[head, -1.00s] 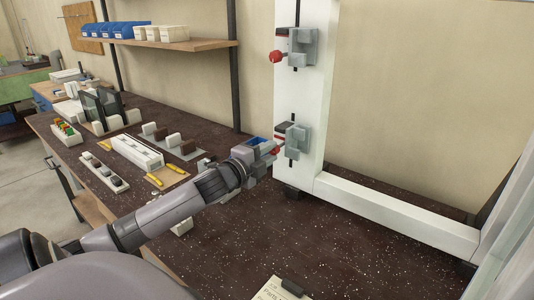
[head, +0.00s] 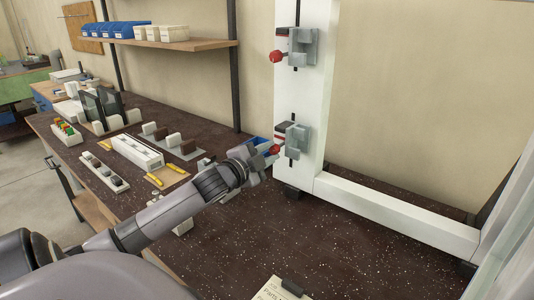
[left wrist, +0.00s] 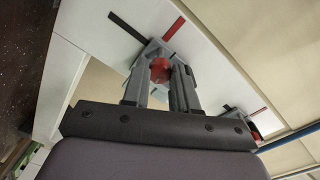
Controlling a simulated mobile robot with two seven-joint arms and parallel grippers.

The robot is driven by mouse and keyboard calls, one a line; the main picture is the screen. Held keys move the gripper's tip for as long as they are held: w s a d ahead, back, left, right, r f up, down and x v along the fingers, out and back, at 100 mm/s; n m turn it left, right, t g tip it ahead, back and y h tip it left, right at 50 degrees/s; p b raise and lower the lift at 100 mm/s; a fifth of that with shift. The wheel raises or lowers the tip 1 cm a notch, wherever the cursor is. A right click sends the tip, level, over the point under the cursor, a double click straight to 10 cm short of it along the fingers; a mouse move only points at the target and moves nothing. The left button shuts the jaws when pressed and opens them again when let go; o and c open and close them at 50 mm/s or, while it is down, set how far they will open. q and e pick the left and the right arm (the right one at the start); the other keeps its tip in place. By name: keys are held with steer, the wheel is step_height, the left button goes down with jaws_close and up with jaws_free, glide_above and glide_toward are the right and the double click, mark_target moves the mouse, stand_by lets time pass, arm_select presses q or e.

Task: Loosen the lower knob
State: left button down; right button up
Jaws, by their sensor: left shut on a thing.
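The lower knob (head: 274,149) is a red knob on the lower grey clamp (head: 297,138), which sits on the white upright profile. My left gripper (head: 263,156) is at this knob, coming in from the left. In the left wrist view the red lower knob (left wrist: 160,70) lies between the two fingers of my left gripper (left wrist: 160,80), which is shut on it. The fingers partly cover the clamp behind it. My right gripper is in neither view.
An upper grey clamp (head: 301,46) with its own red knob (head: 276,57) sits higher on the white upright (head: 312,95).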

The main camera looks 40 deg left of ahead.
arm_select(q)
steer(key=shift+r, duration=0.15)
steer(key=c, duration=1.1)
jaws_free()
steer(key=shift+o, duration=1.2)
steer(key=shift+w, duration=0.15)
steer(key=shift+s+d+f, duration=0.1)
steer(key=shift+s+f, duration=0.1)
steer(key=shift+s, duration=0.6)
steer(key=shift+s+d+r+b, duration=0.15)
steer(key=shift+s+b, duration=0.1)
steer(key=shift+s, duration=1.15)
steer(key=shift+s+d+r+b, duration=0.1)
steer(key=shift+s+d+b, duration=0.1)
steer(key=shift+s, duration=1.2)
steer(key=shift+s+f, duration=0.1)
